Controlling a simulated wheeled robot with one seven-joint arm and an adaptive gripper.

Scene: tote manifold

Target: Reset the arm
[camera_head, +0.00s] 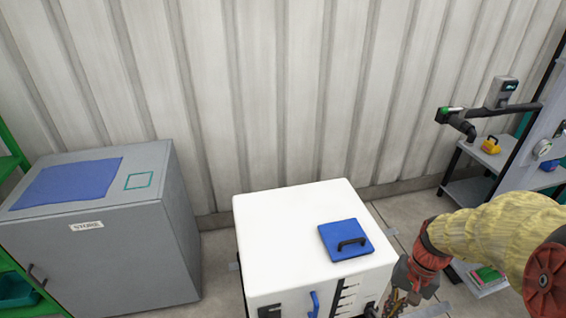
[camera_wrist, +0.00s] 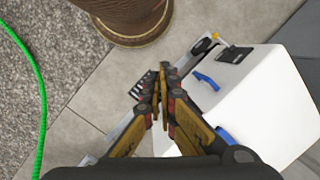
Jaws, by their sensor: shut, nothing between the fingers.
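My arm, in a yellow sleeve with red joints, reaches in from the right of the head view. My gripper (camera_head: 393,300) hangs low at the bottom edge there, beside the right side of the white cabinet (camera_head: 270,215). In the wrist view my gripper (camera_wrist: 161,92) points down with its yellow and dark fingers together and nothing between them. The white cabinet (camera_wrist: 275,95) stands to the right of the fingers in that view. I cannot tell whether the fingers touch anything.
A blue panel with a black handle (camera_head: 345,240) lies on the white cabinet. A grey STORE cabinet (camera_head: 120,245) with a blue mat (camera_head: 68,183) stands left. Shelves (camera_head: 470,190) stand right. The wrist view shows a brown round container (camera_wrist: 130,22) and a green hose (camera_wrist: 40,85) on the floor.

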